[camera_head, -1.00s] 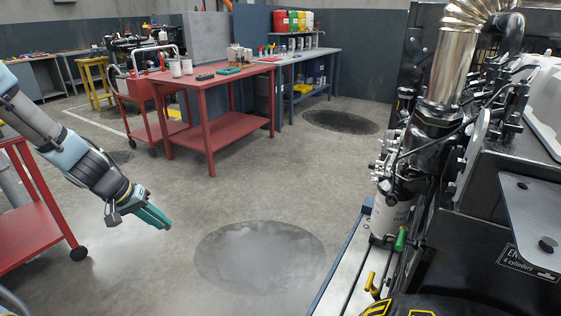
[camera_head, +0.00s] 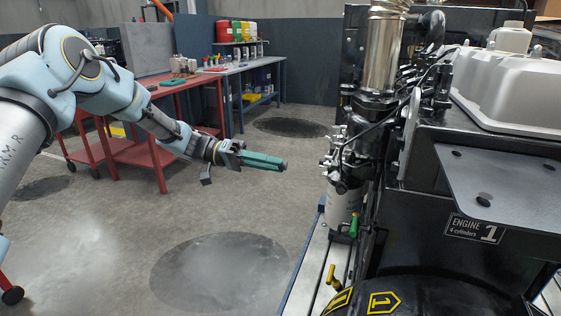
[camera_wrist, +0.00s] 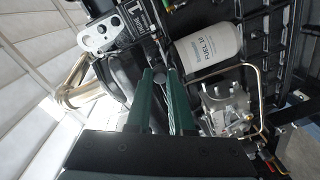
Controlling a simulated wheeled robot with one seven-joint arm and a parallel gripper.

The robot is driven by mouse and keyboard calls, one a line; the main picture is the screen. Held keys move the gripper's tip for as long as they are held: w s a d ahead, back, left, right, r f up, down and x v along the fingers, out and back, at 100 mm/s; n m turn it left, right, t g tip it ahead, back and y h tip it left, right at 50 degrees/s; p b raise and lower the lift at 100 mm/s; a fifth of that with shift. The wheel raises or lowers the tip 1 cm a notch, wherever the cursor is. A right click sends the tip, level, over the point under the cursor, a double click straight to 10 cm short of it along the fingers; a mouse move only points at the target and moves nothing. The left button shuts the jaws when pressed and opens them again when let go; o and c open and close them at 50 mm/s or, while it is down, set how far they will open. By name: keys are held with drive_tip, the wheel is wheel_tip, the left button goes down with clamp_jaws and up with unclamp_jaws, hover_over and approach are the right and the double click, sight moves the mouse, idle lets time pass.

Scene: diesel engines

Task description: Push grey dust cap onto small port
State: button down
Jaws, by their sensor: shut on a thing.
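My gripper (camera_head: 276,162) has green fingers and points right, toward the engine (camera_head: 440,185), with a gap of air between. It is shut on a small grey dust cap (camera_head: 285,165) at the fingertips. In the wrist view the cap (camera_wrist: 160,77) shows as a small grey round piece between the two finger ends (camera_wrist: 162,75). Metal fittings (camera_head: 338,165) stick out of the engine's near side above a white fuel filter (camera_head: 343,205). A grey metal pump body (camera_wrist: 228,108) with a bent pipe shows right of the fingers. I cannot tell which fitting is the small port.
A green-handled lever (camera_head: 353,226) and a yellow one (camera_head: 332,277) stand up low beside the engine frame. A red table (camera_head: 135,153) and a blue bench (camera_head: 236,80) stand behind my arm. The floor below the gripper is clear.

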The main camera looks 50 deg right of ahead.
drive_tip(key=shift+s+d+r+g+y, duration=0.15)
drive_tip(key=shift+s+d+r+g, duration=0.15)
drive_tip(key=shift+s+r, duration=0.25)
drive_tip(key=shift+s+d+r+g+y, duration=0.2)
drive_tip(key=shift+s+d+r, duration=0.2)
drive_tip(key=shift+s, duration=0.15)
drive_tip(key=p+x, duration=0.2)
drive_tip(key=x, duration=0.4)
drive_tip(key=shift+s+f, duration=0.1)
drive_tip(key=shift+f, duration=0.05)
drive_tip(key=shift+s+d+b, duration=0.2)
drive_tip(key=shift+s+b, duration=0.35)
drive_tip(key=shift+b, duration=0.45)
idle(0.8)
drive_tip(key=c, duration=0.7)
unclamp_jaws()
drive_tip(key=shift+c, duration=0.4)
